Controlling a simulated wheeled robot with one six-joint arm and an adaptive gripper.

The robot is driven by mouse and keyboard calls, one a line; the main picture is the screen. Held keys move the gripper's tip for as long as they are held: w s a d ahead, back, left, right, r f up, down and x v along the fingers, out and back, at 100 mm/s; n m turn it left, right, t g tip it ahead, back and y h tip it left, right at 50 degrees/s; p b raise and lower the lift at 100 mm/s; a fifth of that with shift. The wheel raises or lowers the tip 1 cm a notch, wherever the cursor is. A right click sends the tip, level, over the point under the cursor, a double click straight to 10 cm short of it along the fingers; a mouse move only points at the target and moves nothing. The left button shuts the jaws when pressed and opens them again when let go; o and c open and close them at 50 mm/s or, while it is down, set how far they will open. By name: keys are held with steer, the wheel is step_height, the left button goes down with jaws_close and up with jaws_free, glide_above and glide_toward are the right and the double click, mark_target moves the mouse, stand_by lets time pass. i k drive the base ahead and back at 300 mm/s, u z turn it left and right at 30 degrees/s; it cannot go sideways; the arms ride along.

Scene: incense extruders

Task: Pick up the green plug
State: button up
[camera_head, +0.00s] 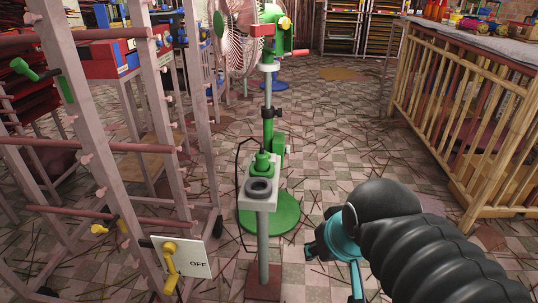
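A small green knobbed piece (263,163), which looks like the green plug, sits on a pale plate on top of a slim stand in the middle of the view. A dark grey ring (259,187) lies on the same plate, just in front of it. My gripper (318,246) shows only as dark parts beside the teal wrist, lower right of the stand and apart from the plug. My own black arm covers most of it, so its fingers cannot be made out clearly.
A green extruder column (268,110) with a round green base (272,216) stands behind the plate. A pinkish rack (110,150) with an "OFF" sign (182,257) fills the left. A bamboo-railed table (470,120) stands right. Sticks litter the tiled floor.

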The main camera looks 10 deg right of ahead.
mark_target(261, 164)
steer(key=z, duration=2.35)
steer(key=k, duration=0.9)
steer(key=u, duration=1.85)
steer(key=i, duration=0.5)
steer(key=u, duration=0.05)
